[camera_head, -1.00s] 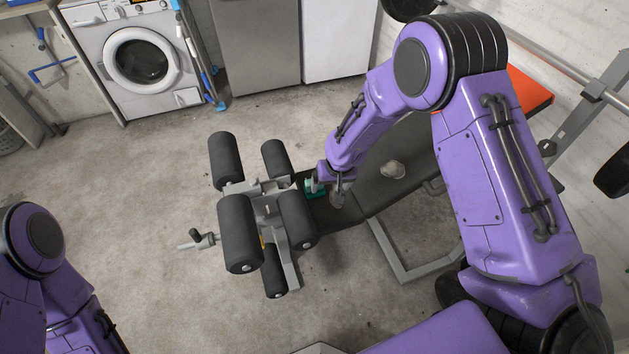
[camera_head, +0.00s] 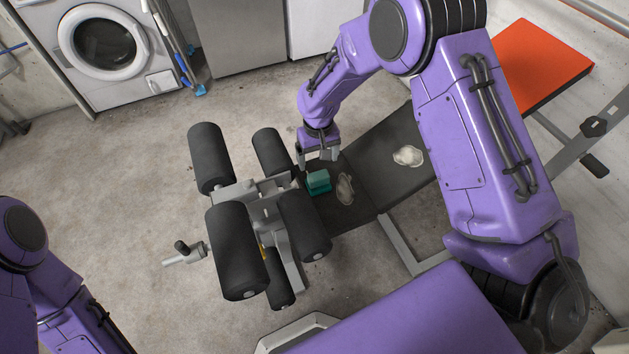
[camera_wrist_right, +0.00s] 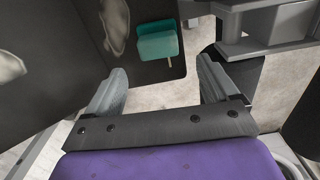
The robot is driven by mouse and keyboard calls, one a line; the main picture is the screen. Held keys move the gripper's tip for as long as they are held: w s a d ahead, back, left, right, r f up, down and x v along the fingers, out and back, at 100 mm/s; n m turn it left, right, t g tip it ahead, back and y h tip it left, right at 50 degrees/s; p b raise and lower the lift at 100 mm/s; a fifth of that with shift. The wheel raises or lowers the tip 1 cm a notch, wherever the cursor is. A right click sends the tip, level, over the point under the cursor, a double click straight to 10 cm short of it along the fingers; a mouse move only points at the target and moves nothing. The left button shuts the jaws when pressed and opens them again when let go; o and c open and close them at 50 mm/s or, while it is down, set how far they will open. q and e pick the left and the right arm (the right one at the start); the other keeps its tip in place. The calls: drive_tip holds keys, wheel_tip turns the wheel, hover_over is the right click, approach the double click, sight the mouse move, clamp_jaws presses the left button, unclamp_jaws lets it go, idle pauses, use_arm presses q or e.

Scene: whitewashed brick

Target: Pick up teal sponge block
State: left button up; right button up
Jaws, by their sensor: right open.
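The teal sponge block (camera_head: 318,181) lies on the black bench pad (camera_head: 384,168), near the pad's end beside the foam rollers. My right gripper (camera_head: 318,164) is just behind the block in the head view, open and empty. In the right wrist view the teal sponge block (camera_wrist_right: 157,41) lies ahead of the open fingers (camera_wrist_right: 160,88), between their lines and apart from them. My left arm shows at the lower left of the head view, but its gripper is out of frame.
Black foam rollers (camera_head: 236,251) on a grey frame stand left of the block. A washing machine (camera_head: 107,48) stands at the back. Floor at left is clear.

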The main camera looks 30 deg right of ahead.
sight(318, 175)
wheel_tip(318, 175, down, 6)
drive_tip(key=shift+w+d+r+b, duration=0.15)
drive_tip(key=shift+r+b, duration=0.1)
drive_tip(key=shift+b, duration=0.25)
wheel_tip(318, 175, down, 6)
drive_tip(key=shift+b, duration=0.35)
drive_tip(key=c, duration=0.9)
